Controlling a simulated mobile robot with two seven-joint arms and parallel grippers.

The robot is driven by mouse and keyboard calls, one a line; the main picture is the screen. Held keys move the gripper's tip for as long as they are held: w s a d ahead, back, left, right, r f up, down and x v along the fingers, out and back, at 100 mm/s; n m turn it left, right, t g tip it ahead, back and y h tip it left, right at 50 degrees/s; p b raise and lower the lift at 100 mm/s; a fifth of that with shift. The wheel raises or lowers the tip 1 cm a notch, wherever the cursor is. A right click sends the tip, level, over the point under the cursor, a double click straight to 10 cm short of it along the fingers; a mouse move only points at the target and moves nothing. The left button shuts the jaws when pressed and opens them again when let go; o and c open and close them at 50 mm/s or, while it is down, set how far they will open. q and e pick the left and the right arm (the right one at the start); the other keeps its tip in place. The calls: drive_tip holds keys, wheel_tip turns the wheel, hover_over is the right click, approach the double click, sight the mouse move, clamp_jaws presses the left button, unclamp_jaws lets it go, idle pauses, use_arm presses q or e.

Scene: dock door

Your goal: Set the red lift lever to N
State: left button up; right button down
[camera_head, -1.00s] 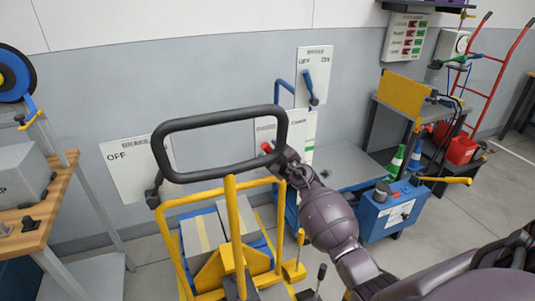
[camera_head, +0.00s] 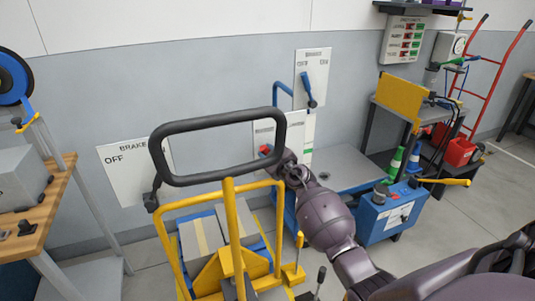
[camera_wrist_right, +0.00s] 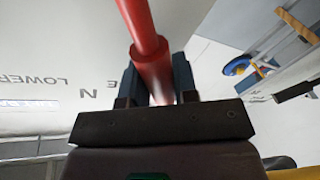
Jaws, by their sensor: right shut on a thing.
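The red lift lever (camera_wrist_right: 150,65) fills the middle of the right wrist view, between the two dark fingers of my right gripper (camera_wrist_right: 157,85). The gripper is shut on it. On the white plate behind (camera_wrist_right: 100,50), the letter N and the word LOWER show, both turned round; the N is left of the lever. In the head view my right gripper (camera_head: 273,156) is at the lever plate (camera_head: 265,130), with a bit of red (camera_head: 265,149) at its tip. The lever's exact setting is hard to tell. My left gripper is not in view.
A black handle loop (camera_head: 220,118) on a yellow-framed cart (camera_head: 165,235) stands in front of the plate. A blue lever (camera_head: 309,95) is on a plate above. A blue box with a yellow handle (camera_head: 385,212) stands to the right. A wooden bench (camera_head: 50,205) is at left.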

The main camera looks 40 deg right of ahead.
sight(272, 140)
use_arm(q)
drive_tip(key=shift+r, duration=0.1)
use_arm(e)
drive_tip(key=shift+d+r+m+p, duration=0.2)
drive_tip(key=shift+m+p, duration=0.1)
drive_tip(key=shift+p, duration=0.05)
drive_tip(key=shift+s+d+r+m+p, duration=0.15)
drive_tip(key=shift+d+r+m+p, duration=0.2)
drive_tip(key=shift+m+p, duration=0.1)
drive_tip(key=shift+s+d+r+m+t+p, duration=0.1)
drive_tip(key=shift+d+r+m+t+p, duration=0.1)
drive_tip(key=shift+d+m+p, duration=0.25)
drive_tip(key=shift+s+d+r+m+t+p, duration=0.1)
drive_tip(key=shift+d+m+t+p, duration=0.1)
drive_tip(key=shift+d+m, duration=0.25)
drive_tip(key=shift+s+d+m+p, duration=0.1)
drive_tip(key=shift+d+m+p, duration=0.3)
drive_tip(key=shift+m, duration=0.25)
drive_tip(key=shift+s+d+m+h, duration=0.1)
drive_tip(key=shift+d+m+h, duration=0.2)
drive_tip(key=shift+d+m, duration=0.3)
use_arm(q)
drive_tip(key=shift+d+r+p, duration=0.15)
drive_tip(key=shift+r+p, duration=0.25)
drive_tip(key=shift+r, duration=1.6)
use_arm(e)
drive_tip(key=shift+s+d+m+t, duration=0.15)
drive_tip(key=shift+d+m+t, duration=0.3)
drive_tip(key=shift+m, duration=0.25)
